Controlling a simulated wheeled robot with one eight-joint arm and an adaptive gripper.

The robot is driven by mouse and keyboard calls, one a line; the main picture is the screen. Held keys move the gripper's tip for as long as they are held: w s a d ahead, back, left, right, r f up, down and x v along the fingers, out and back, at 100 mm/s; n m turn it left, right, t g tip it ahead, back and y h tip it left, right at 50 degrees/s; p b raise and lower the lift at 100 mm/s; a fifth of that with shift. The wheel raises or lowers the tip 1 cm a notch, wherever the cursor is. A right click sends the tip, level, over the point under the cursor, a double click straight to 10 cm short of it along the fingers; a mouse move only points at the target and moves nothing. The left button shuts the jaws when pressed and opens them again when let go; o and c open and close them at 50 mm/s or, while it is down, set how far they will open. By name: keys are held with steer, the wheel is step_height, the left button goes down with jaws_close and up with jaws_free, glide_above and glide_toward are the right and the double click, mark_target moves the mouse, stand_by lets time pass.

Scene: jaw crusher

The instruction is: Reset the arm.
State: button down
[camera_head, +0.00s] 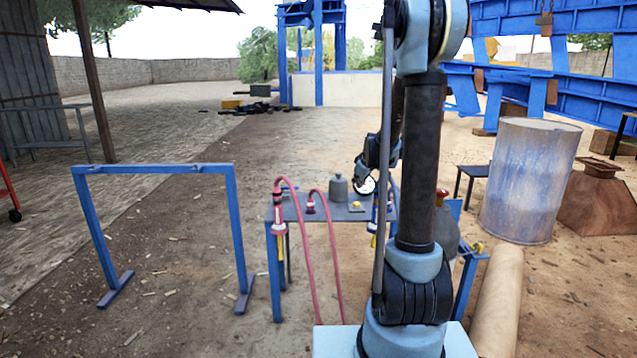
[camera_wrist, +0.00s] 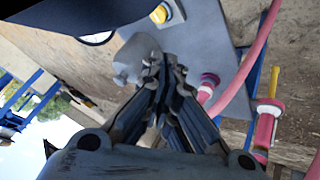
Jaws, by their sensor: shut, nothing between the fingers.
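My arm rises in the right half of the head view, and its end reaches down behind the upright link. My gripper (camera_wrist: 165,72) is shut and empty in the wrist view, with its fingertips together. In the head view my gripper (camera_head: 362,184) hangs above the right part of a small blue-legged table (camera_head: 325,212). A grey weight-like object (camera_head: 338,188) stands on the table just left of it. In the wrist view that grey object (camera_wrist: 133,58) lies beyond the fingertips. I cannot tell the exact gap.
Red hoses (camera_head: 328,240) with fittings hang over the table's front. A blue frame (camera_head: 150,168) stands to the left. A rusty blue drum (camera_head: 530,180) and a tan cylinder (camera_head: 498,300) are on the right. Open ground lies between the frame and the back wall.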

steer(key=s+r+m+g, duration=0.2)
steer(key=s+r, duration=0.1)
steer(key=s, duration=0.9)
steer(key=s+d+f+m+g, duration=0.1)
steer(key=s+f+m, duration=0.2)
steer(key=s, duration=1.4)
steer(key=s+f+m+g+h, duration=0.1)
steer(key=s+f+m, duration=0.3)
steer(key=s, duration=1.4)
steer(key=shift+d+g+h, duration=0.3)
steer(key=shift+d+g, duration=0.05)
steer(key=shift+g, duration=0.45)
